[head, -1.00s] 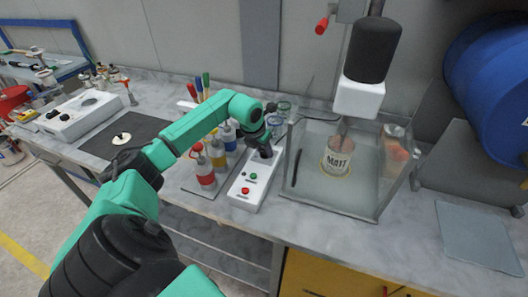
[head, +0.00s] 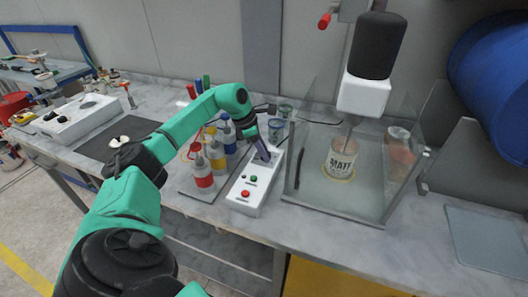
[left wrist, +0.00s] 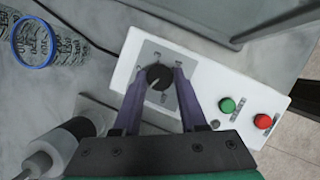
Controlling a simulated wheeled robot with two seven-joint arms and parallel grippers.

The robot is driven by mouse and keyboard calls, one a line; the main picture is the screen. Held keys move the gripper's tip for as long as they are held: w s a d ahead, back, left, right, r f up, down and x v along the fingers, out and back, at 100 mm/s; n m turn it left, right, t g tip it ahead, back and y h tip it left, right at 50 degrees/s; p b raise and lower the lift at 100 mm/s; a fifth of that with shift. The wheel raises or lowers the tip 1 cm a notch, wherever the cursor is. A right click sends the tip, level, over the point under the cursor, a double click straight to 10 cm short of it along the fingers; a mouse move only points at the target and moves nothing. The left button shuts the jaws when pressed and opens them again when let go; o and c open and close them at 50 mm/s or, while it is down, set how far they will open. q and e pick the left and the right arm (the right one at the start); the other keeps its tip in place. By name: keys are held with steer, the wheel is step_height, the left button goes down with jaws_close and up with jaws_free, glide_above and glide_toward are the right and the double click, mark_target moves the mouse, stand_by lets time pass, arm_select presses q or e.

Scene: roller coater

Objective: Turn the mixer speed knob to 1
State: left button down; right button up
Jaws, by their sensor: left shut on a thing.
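The mixer speed knob (left wrist: 158,77) is a black round dial on a grey scale plate at one end of the white control box (head: 246,190). The scale marks around it are too small to read surely. My left gripper (head: 264,155) reaches down onto that end of the box. In the left wrist view its two purple fingers (left wrist: 160,80) stand on either side of the knob and are shut on it. My right gripper is not in view.
A green button (left wrist: 227,105) and a red button (left wrist: 263,121) sit on the same box. Several colored bottles (head: 203,178) stand close left of it. A clear-walled enclosure (head: 371,209) around the can stands close right. A ringed beaker (left wrist: 34,45) is behind.

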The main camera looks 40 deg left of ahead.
arm_select(q)
steer(key=shift+w+r+m, duration=0.1)
steer(key=shift+r+m, duration=0.05)
steer(key=shift+m, duration=0.45)
steer(key=shift+a, duration=0.1)
steer(key=shift+c, duration=2.2)
jaws_free()
steer(key=b+v, duration=0.1)
steer(key=v, duration=1.3)
steer(key=shift+a+r, duration=0.2)
steer(key=shift+a, duration=0.1)
steer(key=shift+w, duration=0.1)
